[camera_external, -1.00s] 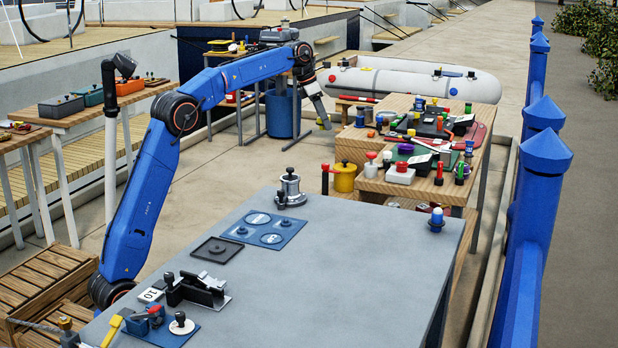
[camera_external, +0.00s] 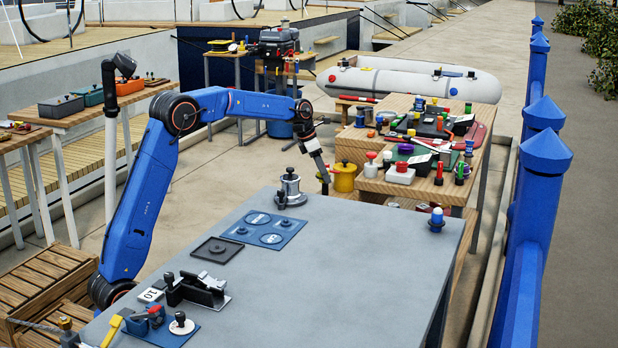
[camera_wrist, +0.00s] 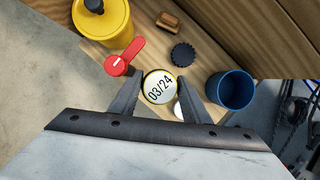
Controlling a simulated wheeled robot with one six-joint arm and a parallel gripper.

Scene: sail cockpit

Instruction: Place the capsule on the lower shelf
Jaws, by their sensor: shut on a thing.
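The capsule (camera_wrist: 159,88) shows in the wrist view as a round white face marked 03/24 with a yellow rim. My gripper (camera_wrist: 156,92) is shut on it, one finger on each side. The lower shelf (camera_wrist: 150,52) is a wooden board under and beyond the capsule; I cannot tell whether they touch. In the external view, my gripper (camera_external: 325,178) points down beside the yellow pot (camera_external: 345,178) at the shelf's near left end. I cannot make out the capsule there.
In the wrist view, the yellow pot (camera_wrist: 103,22), a red handle (camera_wrist: 124,58), a black cap (camera_wrist: 182,54), a brown block (camera_wrist: 168,20) and a blue cup (camera_wrist: 231,90) crowd round the capsule. A wooden wall (camera_wrist: 250,35) rises at right. The grey table (camera_external: 340,260) stands nearer the camera.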

